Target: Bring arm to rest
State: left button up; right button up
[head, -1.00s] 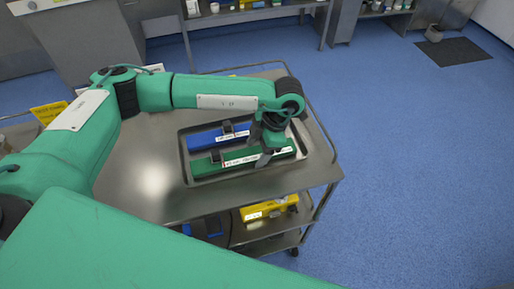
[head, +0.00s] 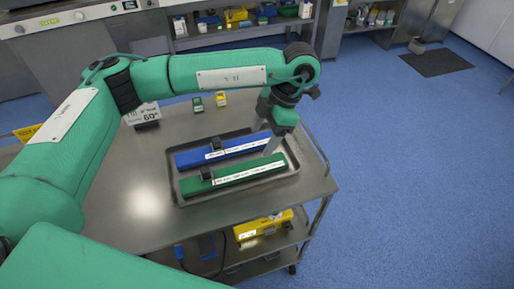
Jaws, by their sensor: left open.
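My left arm comes in from the left and reaches over the steel cart. My left gripper (head: 269,146) is open and empty. It points down above the right part of the metal tray (head: 290,172), and its fingers overlap the blue box there in the picture. A long blue box (head: 190,158) and a long green box (head: 235,174) lie side by side in the tray, each with a white label and a small dark block on top. My right gripper is not in view.
The cart top (head: 120,190) is bare left of the tray. A small sign (head: 143,115) and two small boxes, green (head: 197,104) and yellow (head: 221,98), stand at its back. A yellow box (head: 265,226) lies on the lower shelf. Open blue floor (head: 410,170) lies to the right.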

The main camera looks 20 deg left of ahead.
pick_arm(q)
jog(key=shift+d+r, duration=0.1)
jog(key=shift+r, duration=0.3)
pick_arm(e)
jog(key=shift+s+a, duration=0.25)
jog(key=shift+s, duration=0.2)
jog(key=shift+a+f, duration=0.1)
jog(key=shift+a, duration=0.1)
